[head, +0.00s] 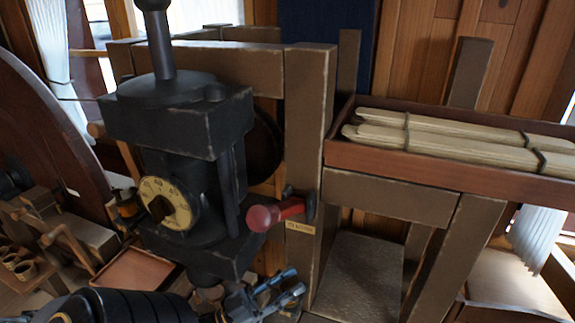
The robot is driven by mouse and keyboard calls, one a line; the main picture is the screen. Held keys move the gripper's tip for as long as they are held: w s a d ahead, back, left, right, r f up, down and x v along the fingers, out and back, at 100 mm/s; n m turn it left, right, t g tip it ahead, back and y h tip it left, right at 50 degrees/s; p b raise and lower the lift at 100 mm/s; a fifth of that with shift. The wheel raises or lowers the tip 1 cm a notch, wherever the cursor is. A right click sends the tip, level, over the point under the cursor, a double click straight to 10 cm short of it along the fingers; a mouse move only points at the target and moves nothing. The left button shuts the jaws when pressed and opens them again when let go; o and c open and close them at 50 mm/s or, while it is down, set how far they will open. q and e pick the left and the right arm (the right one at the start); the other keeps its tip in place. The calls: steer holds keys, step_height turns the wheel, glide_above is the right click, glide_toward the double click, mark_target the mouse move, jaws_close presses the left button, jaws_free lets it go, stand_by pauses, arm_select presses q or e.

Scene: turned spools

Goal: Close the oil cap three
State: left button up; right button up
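I cannot pick out oil cap three for certain. Small round brown cups (22,268) sit in a row at the lower left; I cannot tell whether they are the oil caps. My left gripper (296,283) is at the bottom centre, below the black machine head and its red handle. Its metal fingers point right with a gap between them, and I see nothing held. The lower part of the gripper is cut off by the frame. My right gripper is not in view.
A black machine head (187,130) with a yellow dial (165,204) stands above my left gripper. A red handle (274,213) juts from the wooden post (303,130). A wooden tray (430,174) of bundled sticks (445,140) is at right. A large wooden wheel (45,140) is at left.

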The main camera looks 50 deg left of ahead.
arm_select(q)
steer(key=v, duration=0.4)
steer(key=shift+s+a+f, duration=0.1)
steer(key=shift+s+f, duration=0.1)
steer(key=shift+s, duration=0.05)
glide_toward(284, 288)
steer(key=s+a+r, duration=0.2)
steer(key=s, duration=0.4)
steer(key=shift+s+r, duration=0.2)
steer(key=shift+r, duration=0.05)
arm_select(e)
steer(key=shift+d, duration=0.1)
